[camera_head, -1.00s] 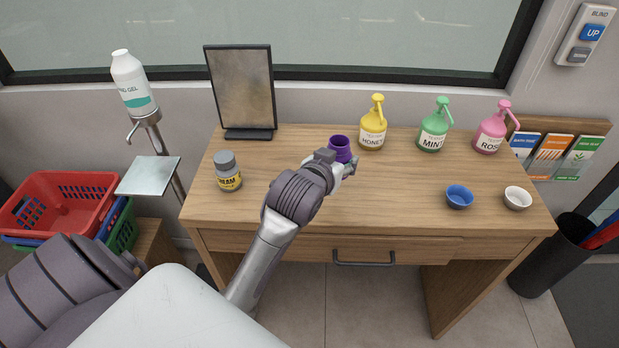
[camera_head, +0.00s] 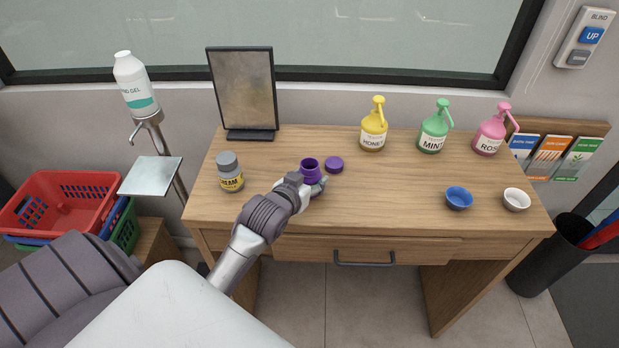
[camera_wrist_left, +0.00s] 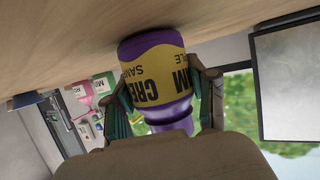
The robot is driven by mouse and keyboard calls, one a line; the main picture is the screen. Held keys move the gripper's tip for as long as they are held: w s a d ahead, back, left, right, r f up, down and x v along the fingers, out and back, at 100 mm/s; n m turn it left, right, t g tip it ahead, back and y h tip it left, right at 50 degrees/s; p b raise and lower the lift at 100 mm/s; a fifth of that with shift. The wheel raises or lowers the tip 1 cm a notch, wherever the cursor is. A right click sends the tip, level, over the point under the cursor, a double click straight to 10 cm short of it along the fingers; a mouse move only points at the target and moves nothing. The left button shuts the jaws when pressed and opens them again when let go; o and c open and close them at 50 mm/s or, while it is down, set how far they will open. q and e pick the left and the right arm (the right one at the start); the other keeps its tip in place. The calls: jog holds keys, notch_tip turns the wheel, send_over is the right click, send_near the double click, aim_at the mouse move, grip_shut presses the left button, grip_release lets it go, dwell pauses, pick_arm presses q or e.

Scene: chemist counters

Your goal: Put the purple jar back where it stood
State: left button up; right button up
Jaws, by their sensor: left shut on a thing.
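The purple jar (camera_head: 311,168) is open at the top, and my left gripper (camera_head: 316,184) is shut on it over the desk's middle left. In the left wrist view the jar (camera_wrist_left: 158,72) shows a yellow cream label between the two fingers (camera_wrist_left: 165,105). Its base is close to the wooden top; I cannot tell whether it touches. A purple lid (camera_head: 334,164) lies on the desk just right of and behind the jar. My right gripper is not in view.
On the wooden desk (camera_head: 400,200), a grey-lidded cream jar (camera_head: 230,172) stands left, with a mirror (camera_head: 245,90) behind it. Yellow (camera_head: 374,125), green (camera_head: 434,127) and pink (camera_head: 491,130) pump bottles line the back. Blue (camera_head: 459,198) and white (camera_head: 516,199) bowls sit right. The front middle is clear.

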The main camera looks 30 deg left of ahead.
pick_arm(q)
jog(key=shift+f, duration=0.15)
jog(key=o, duration=1.4)
jog(key=shift+c, duration=0.2)
jog(key=b+v, duration=0.1)
jog(key=v, duration=1.1)
